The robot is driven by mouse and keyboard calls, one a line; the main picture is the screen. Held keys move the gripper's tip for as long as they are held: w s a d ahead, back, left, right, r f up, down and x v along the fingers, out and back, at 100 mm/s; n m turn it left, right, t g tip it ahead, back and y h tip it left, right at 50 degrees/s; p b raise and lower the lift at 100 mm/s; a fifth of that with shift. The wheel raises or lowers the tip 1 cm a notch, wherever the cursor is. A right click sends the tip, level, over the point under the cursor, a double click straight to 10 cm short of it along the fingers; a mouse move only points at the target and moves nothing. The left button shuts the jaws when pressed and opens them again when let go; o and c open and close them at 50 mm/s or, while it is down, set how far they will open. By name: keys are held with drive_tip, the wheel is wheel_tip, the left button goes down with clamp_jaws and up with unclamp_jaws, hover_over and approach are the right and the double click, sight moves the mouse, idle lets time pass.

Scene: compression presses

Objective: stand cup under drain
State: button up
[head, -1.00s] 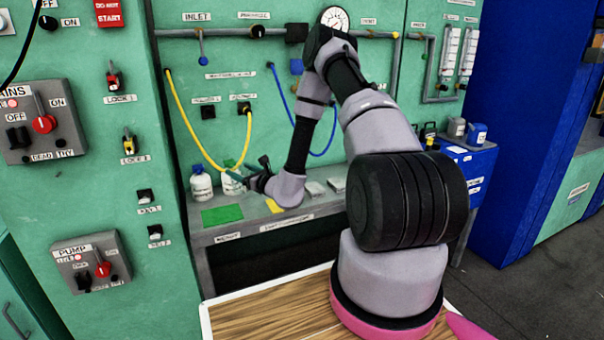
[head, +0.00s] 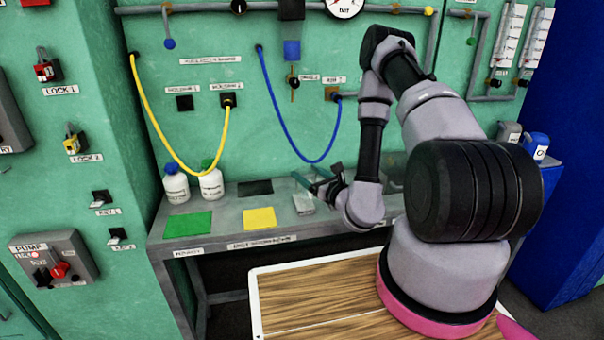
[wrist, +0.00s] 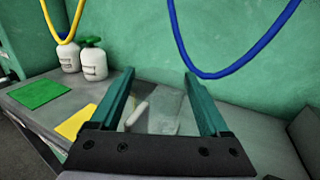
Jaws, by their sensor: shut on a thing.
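My gripper (head: 318,183) is over the bench, right of and behind the yellow pad (head: 259,218). In the wrist view its two teal fingers (wrist: 160,98) stand apart, with a pale, see-through cup-like thing (wrist: 165,112) between them. It is faint, so its rim and base are hard to make out. In the head view the cup cannot be told apart from the fingers and a pale block (head: 303,203) below. A small valve (head: 293,84) hangs under a blue square on the wall pipework. Its label is too blurred to confirm it as the drain.
Two white bottles (head: 211,183) stand at the bench's back left, near a green pad (head: 187,225) and a dark pad (head: 255,187). A yellow hose (head: 160,140) and a blue hose (head: 277,105) hang in loops on the wall. The bench front (head: 225,235) is clear.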

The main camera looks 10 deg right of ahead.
drive_tip(key=w, duration=1.9)
drive_tip(key=f, duration=0.6)
drive_tip(key=shift+s+f, duration=0.25)
drive_tip(key=shift+f, duration=0.1)
drive_tip(key=shift+w+f, duration=0.1)
drive_tip(key=shift+f, duration=0.05)
